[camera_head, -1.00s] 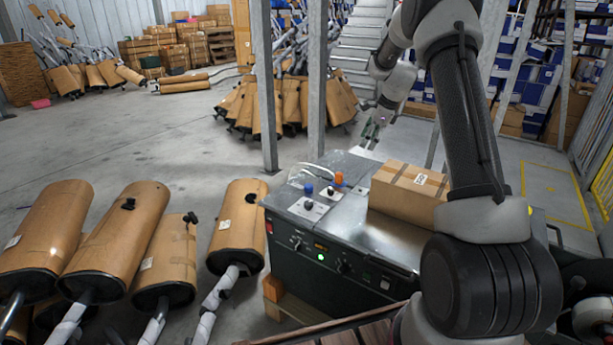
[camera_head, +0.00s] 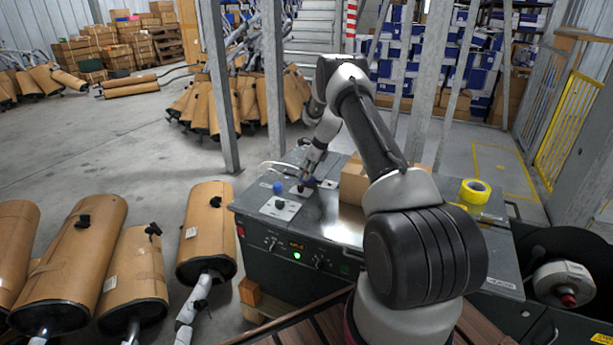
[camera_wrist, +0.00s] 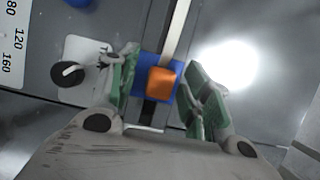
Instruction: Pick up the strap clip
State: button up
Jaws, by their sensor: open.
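A small orange block on a blue square base, which looks like the strap clip (camera_wrist: 161,82), lies on the grey metal machine top in the wrist view. A pale strap runs up from it and a dark strip shows below it. My gripper (camera_wrist: 160,90) is open, with green finger pads on either side of the clip. The left pad is close to the blue base, and a gap shows on the right. I cannot tell whether either pad touches it. In the head view my gripper (camera_head: 308,178) is low over the machine top and mostly hides the clip.
The dark machine (camera_head: 340,235) carries a blue knob (camera_head: 278,187), a black knob (camera_head: 280,204), a cardboard box (camera_head: 353,183) partly behind my arm, and yellow tape (camera_head: 474,192). Metal posts (camera_head: 218,90) rise behind the machine.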

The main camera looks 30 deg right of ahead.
jog(key=shift+f, duration=0.1)
grip_shut()
